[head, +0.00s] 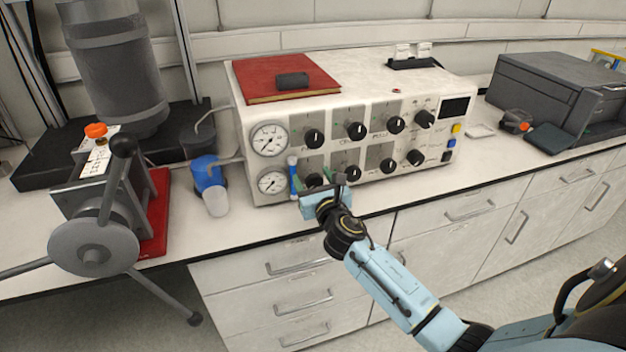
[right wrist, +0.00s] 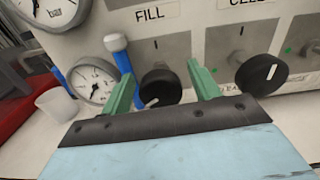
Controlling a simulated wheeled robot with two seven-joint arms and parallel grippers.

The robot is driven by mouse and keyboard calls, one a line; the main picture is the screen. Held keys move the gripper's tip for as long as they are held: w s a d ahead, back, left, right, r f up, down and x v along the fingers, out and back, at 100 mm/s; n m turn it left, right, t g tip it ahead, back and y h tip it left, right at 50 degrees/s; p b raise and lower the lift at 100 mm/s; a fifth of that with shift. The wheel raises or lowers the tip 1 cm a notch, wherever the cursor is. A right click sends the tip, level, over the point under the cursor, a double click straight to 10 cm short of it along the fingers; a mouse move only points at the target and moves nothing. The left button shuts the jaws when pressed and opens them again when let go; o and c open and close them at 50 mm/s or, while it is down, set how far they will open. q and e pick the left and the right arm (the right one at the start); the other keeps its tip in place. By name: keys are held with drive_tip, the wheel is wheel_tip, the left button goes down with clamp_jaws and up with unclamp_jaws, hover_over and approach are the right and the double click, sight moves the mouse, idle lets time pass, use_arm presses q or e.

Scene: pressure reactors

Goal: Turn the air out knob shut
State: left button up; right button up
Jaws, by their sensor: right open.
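The white control box (head: 350,98) stands on the bench, with two rows of black knobs and two round gauges on its front. My right gripper (head: 322,186) is at the left end of the lower row. In the right wrist view its green fingers (right wrist: 162,84) are open, one on each side of a black lower-row knob (right wrist: 160,88). The white pointer of this knob is low on its face. I cannot tell whether the fingers touch it. Its label is hidden, so I cannot confirm that it is the air out knob. My left gripper is not in view.
Another lower-row knob (right wrist: 262,75) is close on the right. A blue-and-white cup-like item (head: 212,185) and a grey handwheel (head: 93,247) are at the left. A red book (head: 270,72) lies on the box.

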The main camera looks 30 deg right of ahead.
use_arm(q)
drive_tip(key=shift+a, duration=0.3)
use_arm(e)
drive_tip(key=c, duration=1)
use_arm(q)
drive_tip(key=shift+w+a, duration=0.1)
use_arm(e)
drive_tip(key=shift+o, duration=0.2)
